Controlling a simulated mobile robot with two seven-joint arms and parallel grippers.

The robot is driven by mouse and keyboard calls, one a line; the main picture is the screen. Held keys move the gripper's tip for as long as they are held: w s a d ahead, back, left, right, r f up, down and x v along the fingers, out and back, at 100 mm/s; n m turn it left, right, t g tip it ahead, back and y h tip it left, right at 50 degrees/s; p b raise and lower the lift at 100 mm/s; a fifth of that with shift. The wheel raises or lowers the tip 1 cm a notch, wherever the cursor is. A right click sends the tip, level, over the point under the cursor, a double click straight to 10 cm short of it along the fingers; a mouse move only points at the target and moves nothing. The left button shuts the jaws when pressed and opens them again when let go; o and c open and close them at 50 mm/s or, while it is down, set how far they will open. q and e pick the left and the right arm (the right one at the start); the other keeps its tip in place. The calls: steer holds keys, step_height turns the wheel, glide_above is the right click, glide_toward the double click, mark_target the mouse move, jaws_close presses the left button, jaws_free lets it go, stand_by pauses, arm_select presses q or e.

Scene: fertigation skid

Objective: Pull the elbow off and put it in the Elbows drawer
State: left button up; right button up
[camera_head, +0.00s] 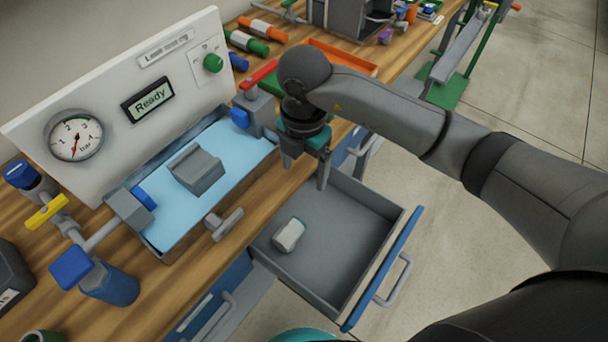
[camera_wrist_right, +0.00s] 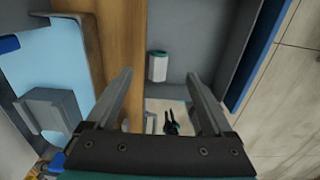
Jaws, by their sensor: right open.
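A small light grey fitting with a green end, which looks like the elbow (camera_head: 289,235), lies loose on the floor of an open grey drawer (camera_head: 345,240) with a blue front. It also shows in the right wrist view (camera_wrist_right: 157,66), ahead of the fingers. No label on this drawer is legible. My right gripper (camera_head: 305,173) is over the drawer's far end, beside the bench edge. Its two fingers stand wide apart with nothing held between them, and they are clear of the fitting. My left gripper is not in view.
Left of the drawer, a light blue tray (camera_head: 232,155) on the wooden bench holds a grey block (camera_head: 196,168) between clamps. Behind it stands a white panel (camera_head: 110,125) with a gauge and a display reading "Ready". Another drawer (camera_head: 205,318) is shut.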

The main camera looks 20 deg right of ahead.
step_height(320, 180, up, 11)
steer(key=p, duration=0.1)
steer(key=shift+p, duration=0.35)
